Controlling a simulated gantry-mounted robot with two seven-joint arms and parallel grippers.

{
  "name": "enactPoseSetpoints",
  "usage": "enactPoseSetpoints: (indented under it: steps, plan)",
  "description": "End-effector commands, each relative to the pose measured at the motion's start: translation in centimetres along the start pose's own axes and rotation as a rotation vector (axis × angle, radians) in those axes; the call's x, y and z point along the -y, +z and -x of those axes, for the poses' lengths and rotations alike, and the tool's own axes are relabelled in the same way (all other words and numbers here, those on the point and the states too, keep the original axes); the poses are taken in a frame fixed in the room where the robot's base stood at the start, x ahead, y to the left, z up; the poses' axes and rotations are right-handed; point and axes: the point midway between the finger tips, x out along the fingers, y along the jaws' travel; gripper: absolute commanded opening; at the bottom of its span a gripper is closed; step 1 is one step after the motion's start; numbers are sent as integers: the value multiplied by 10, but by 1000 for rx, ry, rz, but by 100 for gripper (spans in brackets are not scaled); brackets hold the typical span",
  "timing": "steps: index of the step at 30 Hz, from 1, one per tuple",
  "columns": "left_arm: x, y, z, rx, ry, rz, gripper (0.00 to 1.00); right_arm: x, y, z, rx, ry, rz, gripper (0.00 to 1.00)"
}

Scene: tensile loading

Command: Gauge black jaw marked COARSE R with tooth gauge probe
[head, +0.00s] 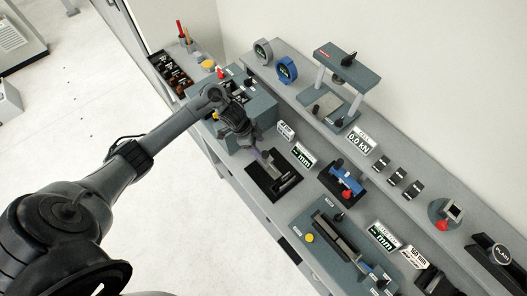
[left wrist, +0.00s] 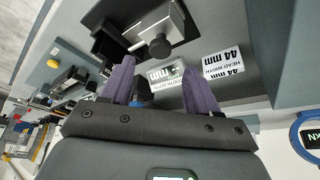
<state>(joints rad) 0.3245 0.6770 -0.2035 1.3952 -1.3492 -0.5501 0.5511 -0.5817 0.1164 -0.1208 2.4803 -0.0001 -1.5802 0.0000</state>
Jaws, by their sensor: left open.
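My left gripper (head: 258,151) is open above a silver slide gauge (head: 284,176) on a black base. In the left wrist view its two purple fingers (left wrist: 158,64) are spread and nothing is held between them. The slide gauge (left wrist: 150,22) and its black knob lie beyond the fingertips. A blue gauge (head: 345,178) with a red knob stands to the right, near a sign (head: 303,155) reading mm; it looks like the tooth gauge. Small black blocks (head: 397,176) lie on the back shelf. No COARSE R marking is readable. My right gripper is out of view.
A grey stand (head: 347,68) and a blue ring (head: 286,70) stand at the back. A grey fixture (head: 325,238) with a yellow button lies in front right. A dark tray of small parts (head: 172,70) is at the far left. Small signs line the shelf edge.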

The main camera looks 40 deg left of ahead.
Motion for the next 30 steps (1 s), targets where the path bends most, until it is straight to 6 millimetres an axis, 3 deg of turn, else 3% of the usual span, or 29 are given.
enactPoseSetpoints:
  steps: [3, 10, 24, 26, 30]
  plan:
    - [-1, 0, -21, 0, 3, 3, 60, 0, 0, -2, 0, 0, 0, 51]
    - [-1, 0, -49, 0, 1, 2, 60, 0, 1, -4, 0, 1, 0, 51]
    - [0, 0, -60, 1, -1, 0, 60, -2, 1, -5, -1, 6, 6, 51]
    - [0, 0, -59, 1, -1, 0, 54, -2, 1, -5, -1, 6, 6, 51]
    - [0, 0, -59, 1, -1, 0, 33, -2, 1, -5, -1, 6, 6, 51]
